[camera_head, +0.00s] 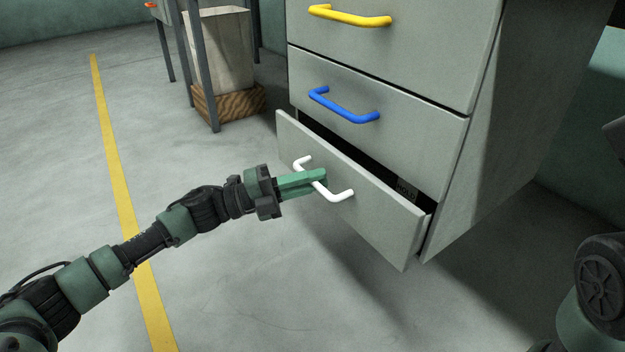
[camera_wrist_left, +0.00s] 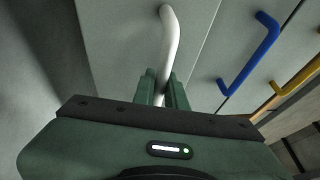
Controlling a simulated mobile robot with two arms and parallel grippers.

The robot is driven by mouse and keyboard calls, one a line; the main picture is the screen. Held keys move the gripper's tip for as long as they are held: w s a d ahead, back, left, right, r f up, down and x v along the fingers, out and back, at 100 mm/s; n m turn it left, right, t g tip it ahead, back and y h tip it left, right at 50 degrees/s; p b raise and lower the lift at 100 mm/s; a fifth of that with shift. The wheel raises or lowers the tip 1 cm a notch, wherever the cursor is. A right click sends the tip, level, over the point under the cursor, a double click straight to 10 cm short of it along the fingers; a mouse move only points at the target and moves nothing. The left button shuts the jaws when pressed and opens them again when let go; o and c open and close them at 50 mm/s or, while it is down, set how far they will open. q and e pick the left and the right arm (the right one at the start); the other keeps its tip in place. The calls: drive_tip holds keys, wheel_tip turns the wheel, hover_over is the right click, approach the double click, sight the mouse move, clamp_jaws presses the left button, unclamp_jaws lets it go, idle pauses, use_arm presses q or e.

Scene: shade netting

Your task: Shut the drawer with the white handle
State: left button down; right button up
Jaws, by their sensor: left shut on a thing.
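The bottom drawer (camera_head: 372,213) of the grey cabinet stands partly open, with a dark gap above its front. Its white handle (camera_head: 341,195) is on the front panel. My left gripper (camera_head: 318,178) is shut on the middle of the white handle. In the left wrist view, the white handle (camera_wrist_left: 168,50) runs between the two green fingers (camera_wrist_left: 162,90). My right gripper is out of view; only part of my right arm shows at the right edge of the head view.
Above are closed drawers with a blue handle (camera_head: 344,106) and a yellow handle (camera_head: 349,16). A pale block on a wooden base (camera_head: 230,101) stands behind, near grey metal legs. A yellow line (camera_head: 118,185) crosses the floor. The floor before the cabinet is clear.

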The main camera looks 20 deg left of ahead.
sight(328, 172)
use_arm(q)
drive_tip(key=w+d, duration=0.2)
drive_tip(key=w, duration=0.1)
drive_tip(key=shift+w+d+p, duration=0.15)
drive_tip(key=shift+d+p, duration=0.1)
drive_tip(key=shift+p, duration=0.15)
drive_tip(key=shift+w, duration=0.15)
drive_tip(key=c, duration=1.5)
unclamp_jaws()
drive_tip(key=shift+w+d, duration=0.1)
drive_tip(key=shift+d, duration=0.05)
drive_tip(key=shift+o, duration=0.2)
